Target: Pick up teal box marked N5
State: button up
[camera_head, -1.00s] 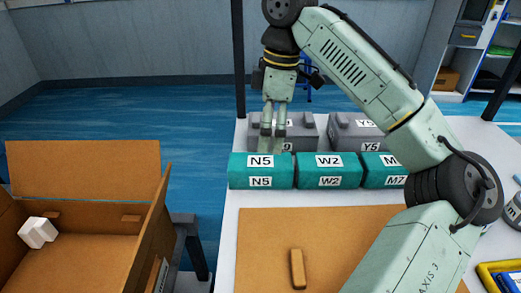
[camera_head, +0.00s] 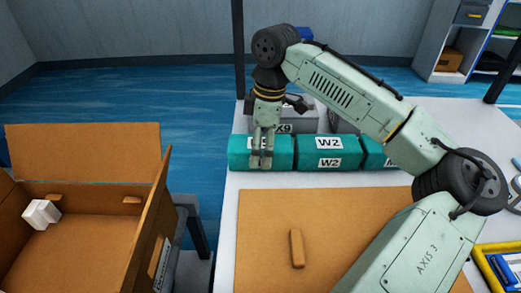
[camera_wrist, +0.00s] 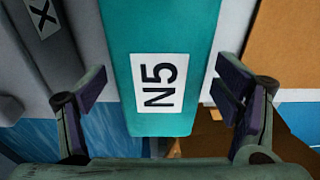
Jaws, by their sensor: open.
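The teal box marked N5 (camera_head: 281,155) is the leftmost in a row of teal boxes on the white table. In the wrist view the N5 box (camera_wrist: 170,38) fills the middle, with its white label facing the camera. My gripper (camera_head: 261,165) is over this box in the head view and covers most of its labels. In the wrist view my gripper (camera_wrist: 165,97) is open, with one finger on each side of the box and a visible gap on both sides. Whether the fingertips reach below the box's top cannot be told.
A teal box marked W2 (camera_head: 340,162) stands right beside it. Grey boxes (camera_head: 300,118) stand behind. A brown board (camera_head: 350,215) with a small brown block (camera_head: 297,248) lies in front. An open cardboard box (camera_head: 95,250) holding a white item (camera_head: 41,214) stands at the left.

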jog(key=shift+c, duration=0.3)
jog(key=c, duration=1.4)
